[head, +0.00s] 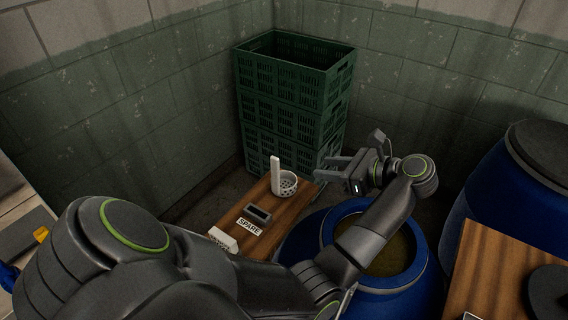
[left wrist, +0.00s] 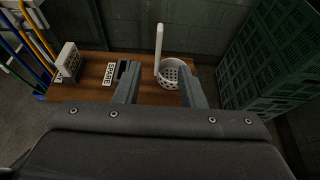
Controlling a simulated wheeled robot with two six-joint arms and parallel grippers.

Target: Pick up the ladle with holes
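The ladle with holes is a white perforated cup with an upright white handle (head: 287,182). It stands on a small wooden table (head: 215,213) in the head view. In the left wrist view the ladle (left wrist: 172,75) shows beyond and between the fingers, with its handle rising from the left side of the cup. My left gripper (head: 325,169) is to the right of the ladle in the head view. Its two fingers (left wrist: 160,92) are apart with nothing held between them, and they point toward the table and ladle. My right gripper does not show.
A dark holder (head: 258,213), a SPARE label (head: 248,227) and a white block (head: 223,239) are on the wooden table. Stacked green crates (head: 290,110) stand behind. An open blue barrel (head: 395,285) is below my left arm. Another wooden surface (head: 490,265) is at right.

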